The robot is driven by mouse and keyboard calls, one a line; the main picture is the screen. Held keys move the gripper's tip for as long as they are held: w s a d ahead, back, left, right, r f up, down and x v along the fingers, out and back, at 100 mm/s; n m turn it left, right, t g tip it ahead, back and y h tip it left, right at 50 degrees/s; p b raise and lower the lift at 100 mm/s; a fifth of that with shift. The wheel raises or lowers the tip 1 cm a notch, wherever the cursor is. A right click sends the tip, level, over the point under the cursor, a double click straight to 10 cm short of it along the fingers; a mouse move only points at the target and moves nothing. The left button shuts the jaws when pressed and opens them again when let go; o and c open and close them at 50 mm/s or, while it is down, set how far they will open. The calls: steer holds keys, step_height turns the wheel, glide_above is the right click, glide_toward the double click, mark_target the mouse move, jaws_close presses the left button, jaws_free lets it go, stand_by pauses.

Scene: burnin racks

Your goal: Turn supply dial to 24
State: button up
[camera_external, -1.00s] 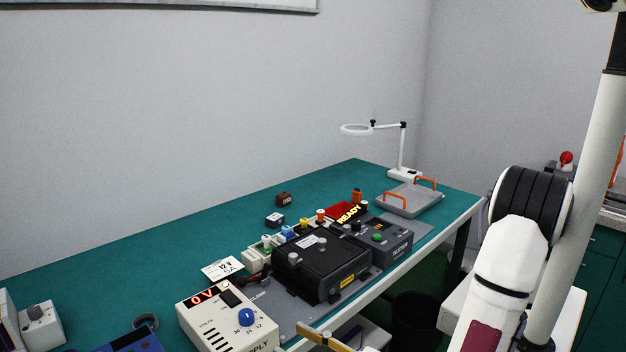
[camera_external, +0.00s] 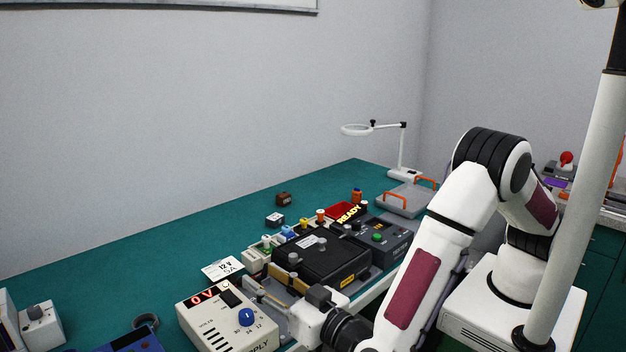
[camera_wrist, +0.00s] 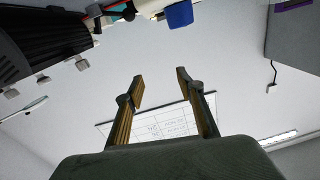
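The beige supply box (camera_external: 208,325) stands at the front of the bench in the external view. Its red display (camera_external: 204,296) reads 0 V. The blue supply dial (camera_external: 246,317) is on its right part, with a printed volts scale around it; its pointer is too small to read.
A black unit (camera_external: 320,255) and a grey tester (camera_external: 385,240) with a READY sign stand right of the supply. A white card (camera_external: 222,269) reading 12 V 5A lies behind it. A grey tray (camera_external: 400,205) and ring lamp (camera_external: 357,130) are farther back. The bench's back left is clear.

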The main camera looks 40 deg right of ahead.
steer(key=w+a+r+n+g+y, duration=0.45)
steer(key=w+a+r+y, duration=0.35)
steer(key=w+a+r, duration=0.3)
steer(key=n+g+h, duration=0.5)
steer(key=n+g, duration=0.4)
steer(key=g, duration=0.3)
glide_toward(246, 312)
steer(key=shift+f, duration=0.4)
steer(key=shift+w+a, duration=0.1)
steer(key=shift+x, duration=3.9)
